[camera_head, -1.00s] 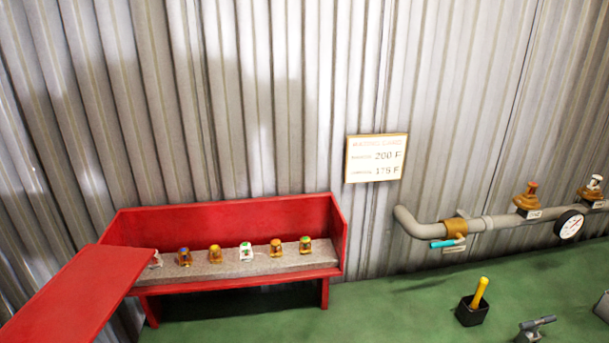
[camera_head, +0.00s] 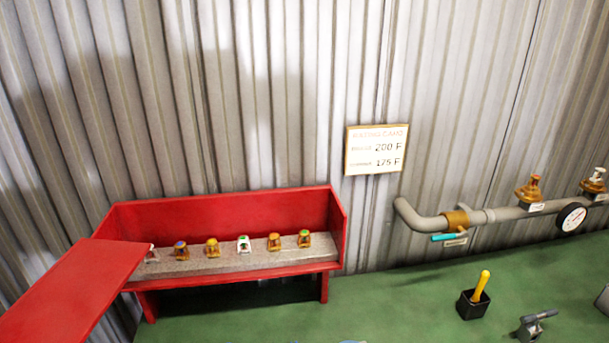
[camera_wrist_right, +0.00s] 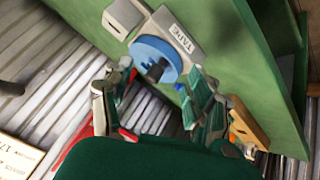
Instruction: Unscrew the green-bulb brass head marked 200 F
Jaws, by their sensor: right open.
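In the head view, a brass head with a green top (camera_head: 304,239) stands at the right end of a row of heads on the grey shelf (camera_head: 200,266) of a red box (camera_head: 225,208). A white head with a green top (camera_head: 243,244) stands two places to its left. I cannot read a 200 F mark on any head. Two more heads sit on the wall pipe (camera_head: 510,213), one brass (camera_head: 528,189) and one with a white top (camera_head: 594,182). My right gripper (camera_wrist_right: 158,82) shows only in the right wrist view, open and empty, near a blue tape roll (camera_wrist_right: 150,50). My left gripper is out of view.
The pipe carries a gauge (camera_head: 571,218) and a cyan lever (camera_head: 449,237). A black holder with a yellow handle (camera_head: 474,302) stands on the green surface, near a grey tool (camera_head: 532,325).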

